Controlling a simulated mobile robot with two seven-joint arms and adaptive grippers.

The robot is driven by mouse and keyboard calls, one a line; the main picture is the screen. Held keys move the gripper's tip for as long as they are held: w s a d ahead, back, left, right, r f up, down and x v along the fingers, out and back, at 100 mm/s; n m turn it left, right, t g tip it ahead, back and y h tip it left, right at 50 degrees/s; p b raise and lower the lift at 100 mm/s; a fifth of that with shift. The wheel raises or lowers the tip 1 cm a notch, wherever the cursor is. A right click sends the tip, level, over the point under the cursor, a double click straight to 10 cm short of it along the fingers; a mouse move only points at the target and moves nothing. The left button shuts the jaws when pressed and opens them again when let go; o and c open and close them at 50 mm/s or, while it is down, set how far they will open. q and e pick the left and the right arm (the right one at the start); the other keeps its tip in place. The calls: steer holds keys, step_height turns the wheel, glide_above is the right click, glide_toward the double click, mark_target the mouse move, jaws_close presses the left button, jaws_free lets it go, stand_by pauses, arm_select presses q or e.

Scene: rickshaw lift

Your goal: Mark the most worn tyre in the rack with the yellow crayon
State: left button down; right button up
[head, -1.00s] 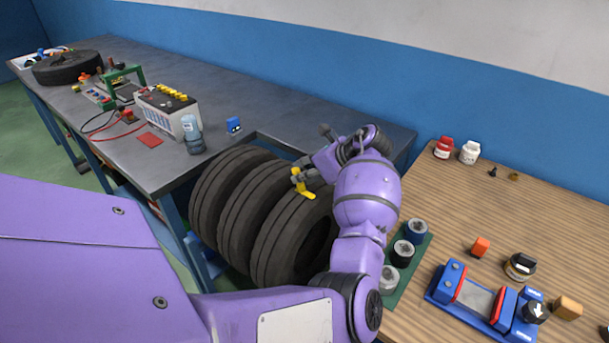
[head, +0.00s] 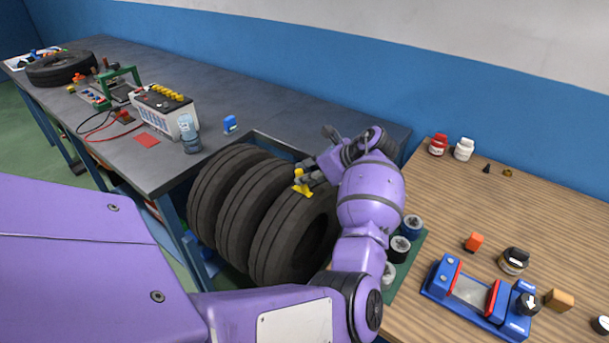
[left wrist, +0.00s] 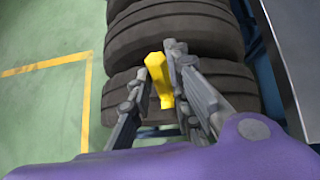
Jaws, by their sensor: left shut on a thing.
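Three black tyres stand side by side in the rack: a left tyre (head: 212,195), a middle tyre (head: 243,212) and a right tyre (head: 275,240). My left gripper (head: 305,183) is over the tread of the right tyre. It is shut on the yellow crayon (head: 302,187), which also shows between the fingers in the left wrist view (left wrist: 158,78). The crayon's tip is at or just above the tread; I cannot tell whether it touches. No mark shows on any tread, and wear is hard to compare. My right gripper is not in view.
A grey bench (head: 290,110) behind holds a battery (head: 163,112), a bottle (head: 191,138) and a blue item (head: 230,123). A wooden table (head: 430,300) at right carries jars, cans and a blue-red fixture (head: 480,293). Blue rack posts stand beside the tyres.

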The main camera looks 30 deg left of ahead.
arm_select(q)
steer(key=shift+a, duration=0.15)
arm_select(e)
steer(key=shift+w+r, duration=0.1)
arm_select(q)
steer(key=shift+a, duration=0.2)
steer(key=shift+a+p, duration=0.3)
steer(key=shift+a, duration=0.5)
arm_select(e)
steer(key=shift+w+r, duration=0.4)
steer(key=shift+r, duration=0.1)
arm_select(q)
steer(key=shift+w, duration=0.1)
steer(key=shift+d, duration=0.4)
steer(key=shift+d+p, duration=0.25)
steer(key=shift+p, duration=0.05)
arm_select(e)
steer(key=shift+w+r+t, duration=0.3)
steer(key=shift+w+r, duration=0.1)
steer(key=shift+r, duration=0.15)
